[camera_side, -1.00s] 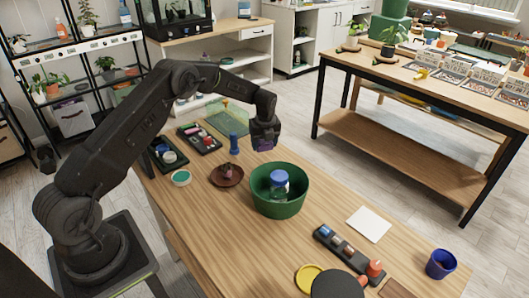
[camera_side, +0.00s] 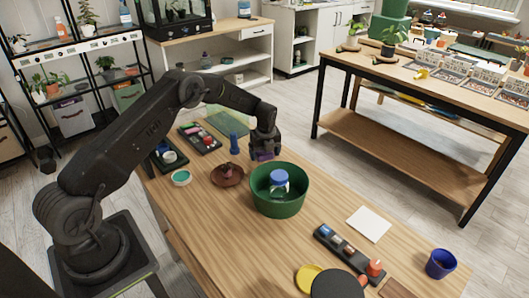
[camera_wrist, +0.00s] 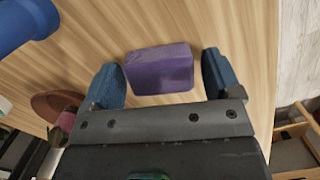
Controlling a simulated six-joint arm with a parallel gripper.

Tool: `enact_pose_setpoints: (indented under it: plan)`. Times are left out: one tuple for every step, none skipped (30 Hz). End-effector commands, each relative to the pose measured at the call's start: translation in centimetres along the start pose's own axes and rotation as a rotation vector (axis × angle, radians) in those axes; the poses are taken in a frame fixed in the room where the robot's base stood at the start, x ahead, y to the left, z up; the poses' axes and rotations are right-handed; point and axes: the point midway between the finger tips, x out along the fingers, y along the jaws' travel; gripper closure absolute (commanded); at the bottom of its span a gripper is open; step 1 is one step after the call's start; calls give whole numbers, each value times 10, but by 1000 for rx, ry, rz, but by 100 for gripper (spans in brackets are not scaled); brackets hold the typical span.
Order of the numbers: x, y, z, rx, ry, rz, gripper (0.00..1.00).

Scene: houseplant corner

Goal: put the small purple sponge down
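The small purple sponge (camera_side: 264,156) is at table height behind the green pot in the side view. In the wrist view the sponge (camera_wrist: 160,69) lies on the wood, slightly turned, between my two blue fingertips. My gripper (camera_side: 264,148) points down over it; in the wrist view my gripper (camera_wrist: 164,80) is spread around the sponge. A narrow strip of wood shows between the sponge and the right finger; the left finger is at its left edge, and I cannot tell if they touch. The sponge is partly hidden by the fingers in the side view.
A blue upright object (camera_side: 234,144) and a brown saucer (camera_side: 217,177) are to the left. A white card (camera_side: 369,224) lies at right. The table edge is near on the right.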

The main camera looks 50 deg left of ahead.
Motion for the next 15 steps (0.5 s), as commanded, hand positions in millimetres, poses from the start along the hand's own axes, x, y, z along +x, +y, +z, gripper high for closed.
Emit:
enact_pose_setpoints:
  plan:
    - [0,0,0,0,0,0,12]
    - [0,0,0,0,0,0,12]
    - [0,0,0,0,0,0,12]
    - [0,0,0,0,0,0,12]
    - [0,0,0,0,0,0,12]
    - [0,0,0,0,0,0,12]
    - [0,0,0,0,0,0,12]
    - [-1,0,0,0,0,0,12]
    - [-2,0,0,0,-1,-1,12]
    - [-4,0,1,0,-1,-1,12]
    - [-6,0,1,0,-1,-2,12]
    - [-11,-1,1,0,-2,-2,12]
    - [-15,-1,1,0,-2,-2,12]
    - [-20,-1,1,0,-2,-3,12]
    - [-27,-1,1,0,-3,-3,12]
